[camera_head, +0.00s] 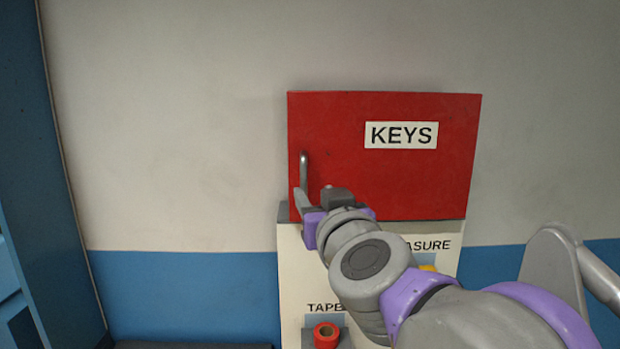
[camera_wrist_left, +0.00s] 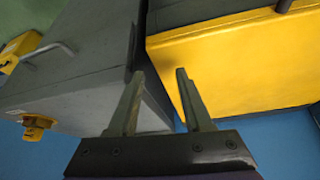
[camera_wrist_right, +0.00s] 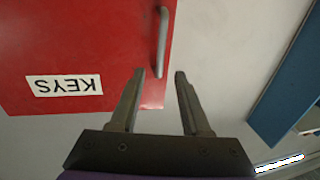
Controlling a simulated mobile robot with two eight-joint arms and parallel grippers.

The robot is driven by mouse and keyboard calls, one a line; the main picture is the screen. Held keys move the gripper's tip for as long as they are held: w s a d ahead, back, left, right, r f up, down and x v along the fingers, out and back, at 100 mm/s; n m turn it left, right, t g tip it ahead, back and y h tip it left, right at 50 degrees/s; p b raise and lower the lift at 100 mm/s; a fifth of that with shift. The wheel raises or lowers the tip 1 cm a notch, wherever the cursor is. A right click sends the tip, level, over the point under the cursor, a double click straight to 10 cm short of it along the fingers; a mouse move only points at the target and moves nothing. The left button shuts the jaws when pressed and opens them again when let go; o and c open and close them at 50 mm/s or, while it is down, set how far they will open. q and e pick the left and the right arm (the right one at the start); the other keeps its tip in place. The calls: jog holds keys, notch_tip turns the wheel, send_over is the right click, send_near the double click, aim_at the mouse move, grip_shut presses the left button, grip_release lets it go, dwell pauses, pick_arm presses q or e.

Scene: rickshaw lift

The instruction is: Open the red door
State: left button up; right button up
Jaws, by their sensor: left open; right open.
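The red door (camera_head: 330,130) is a flat panel with a white KEYS label (camera_head: 401,135), mounted on the wall and shut. Its grey upright bar handle (camera_head: 304,172) is near the door's left edge. My right gripper (camera_head: 316,198) is in front of the door's lower left corner, close to the handle's lower end. In the right wrist view, the handle (camera_wrist_right: 162,42) lies ahead of the open, empty fingers (camera_wrist_right: 159,88), with a gap to the fingertips. My left gripper (camera_wrist_left: 160,88) shows only in its own wrist view, open and empty.
Below the door is a white panel (camera_head: 292,270) with TAPE and partly hidden MEASURE labels and a red tape roll (camera_head: 326,335). A blue cabinet (camera_head: 50,200) stands at the left. Grey (camera_wrist_left: 85,85) and yellow (camera_wrist_left: 235,65) boxes are near my left gripper.

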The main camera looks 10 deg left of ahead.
aim_at(305, 180)
pick_arm(q)
jog(key=r+p, duration=0.1)
jog(key=w+r, duration=0.1)
jog(key=shift+r+p, duration=0.3)
jog(key=shift+p, duration=0.05)
pick_arm(e)
jog(key=x, duration=0.8)
jog(key=shift+r, duration=0.1)
pick_arm(q)
jog(key=shift+w+r, duration=0.1)
jog(key=shift+r, duration=0.05)
pick_arm(e)
jog(key=shift+w+a, duration=0.3)
jog(key=shift+w, duration=0.3)
grip_shut()
